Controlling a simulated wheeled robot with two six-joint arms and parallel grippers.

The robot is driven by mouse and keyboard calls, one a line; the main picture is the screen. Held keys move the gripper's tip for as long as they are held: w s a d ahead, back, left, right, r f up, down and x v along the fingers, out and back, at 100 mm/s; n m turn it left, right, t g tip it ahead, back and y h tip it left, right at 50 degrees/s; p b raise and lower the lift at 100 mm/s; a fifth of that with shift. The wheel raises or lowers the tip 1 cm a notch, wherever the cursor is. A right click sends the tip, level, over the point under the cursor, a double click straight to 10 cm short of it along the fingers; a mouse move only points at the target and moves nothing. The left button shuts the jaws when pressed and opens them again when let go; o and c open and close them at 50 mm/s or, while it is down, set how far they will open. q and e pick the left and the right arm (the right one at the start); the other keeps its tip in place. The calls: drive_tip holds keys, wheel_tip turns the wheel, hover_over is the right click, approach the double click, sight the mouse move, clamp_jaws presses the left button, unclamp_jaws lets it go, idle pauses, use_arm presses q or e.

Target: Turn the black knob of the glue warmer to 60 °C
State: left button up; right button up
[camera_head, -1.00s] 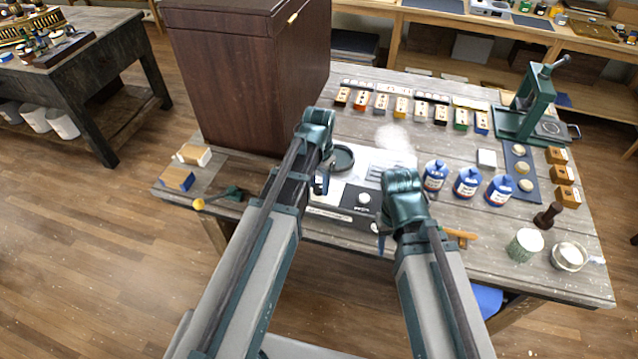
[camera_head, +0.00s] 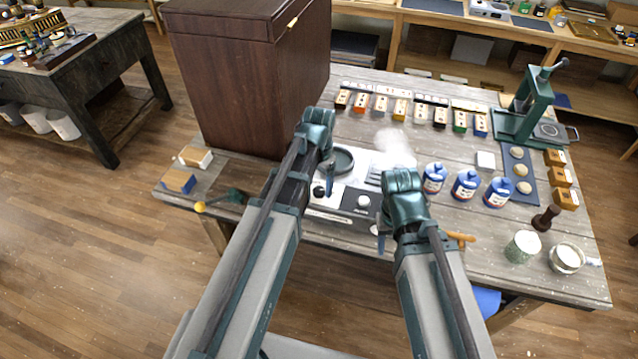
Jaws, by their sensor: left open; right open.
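The glue warmer (camera_head: 330,213) is a pale box at the table's front edge, partly hidden behind my arms. Its black knob (camera_head: 319,191) shows on the left of its front, just beside my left gripper. A pale round knob (camera_head: 363,202) sits on a dark panel to the right. The scale and the black knob's pointer are too small to read. My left gripper (camera_head: 329,183) is open, pointing down over the warmer, close to the black knob; I cannot tell whether it touches. My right gripper (camera_head: 381,241) is open and empty, low at the warmer's right front.
A dark wooden cabinet (camera_head: 235,85) stands behind left. Blue-labelled bottles (camera_head: 466,184) stand right of the warmer, near my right arm. An orange-handled tool (camera_head: 460,237) lies by my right arm. A green press (camera_head: 537,105) is at the back right. White vapour (camera_head: 394,142) hangs above the warmer.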

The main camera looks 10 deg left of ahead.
sight(319, 190)
use_arm(q)
wheel_tip(319, 190, up, 12)
drive_tip(key=p, duration=1.1)
drive_tip(key=shift+r+p, duration=0.25)
drive_tip(key=shift+p, duration=0.1)
drive_tip(key=shift+s+f, duration=0.1)
drive_tip(key=s+d+f+b, duration=0.5)
drive_tip(key=s+f+b, duration=0.2)
drive_tip(key=f+b, duration=0.2)
drive_tip(key=s+d+f+n+y+b, duration=0.1)
drive_tip(key=s+d+f+b, duration=0.4)
drive_tip(key=s+f+b, duration=0.2)
drive_tip(key=shift+s+f+b, duration=0.25)
drive_tip(key=shift+f+b, duration=0.7)
drive_tip(key=shift+b, duration=0.2)
